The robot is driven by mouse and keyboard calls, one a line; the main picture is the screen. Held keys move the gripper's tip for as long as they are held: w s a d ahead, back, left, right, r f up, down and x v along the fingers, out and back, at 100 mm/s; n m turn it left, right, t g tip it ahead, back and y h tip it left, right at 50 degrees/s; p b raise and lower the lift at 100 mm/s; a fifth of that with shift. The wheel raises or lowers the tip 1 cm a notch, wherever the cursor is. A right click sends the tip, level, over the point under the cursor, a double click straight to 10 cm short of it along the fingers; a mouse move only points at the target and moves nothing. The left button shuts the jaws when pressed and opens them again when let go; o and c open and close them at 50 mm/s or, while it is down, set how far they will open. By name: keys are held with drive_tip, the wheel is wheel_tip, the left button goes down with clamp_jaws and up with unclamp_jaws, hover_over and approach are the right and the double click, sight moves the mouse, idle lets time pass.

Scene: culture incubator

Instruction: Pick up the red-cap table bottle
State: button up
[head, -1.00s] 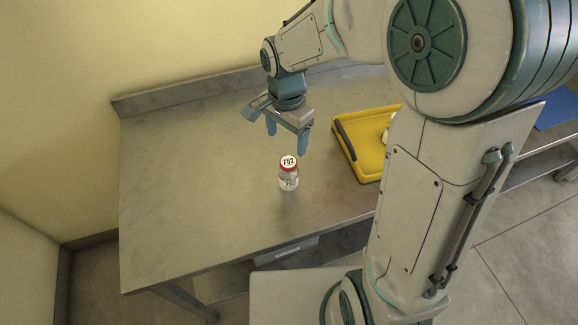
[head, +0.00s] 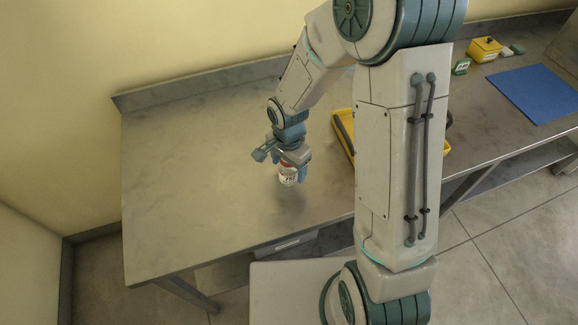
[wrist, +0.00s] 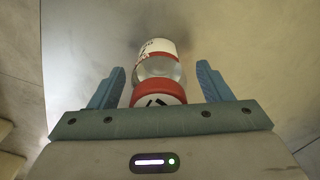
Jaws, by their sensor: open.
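The red-cap table bottle (head: 288,177) stands upright on the steel table, a clear bottle with a white label and a red cap. My gripper (head: 289,171) is lowered over it, partly hiding its cap in the head view. In the wrist view the bottle (wrist: 157,68) sits between the two blue fingers of my open gripper (wrist: 162,85). A gap shows between the bottle and each finger. The red cap is nearest the gripper body, which hides part of it.
The steel table (head: 190,190) is bare to the left of the bottle. A yellow tray (head: 343,130) lies to the right, largely hidden behind my arm. A blue mat (head: 535,92), a yellow box (head: 485,48) and small green items lie at the far right.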

drive_tip(key=shift+f, duration=0.15)
drive_tip(key=c, duration=1.1)
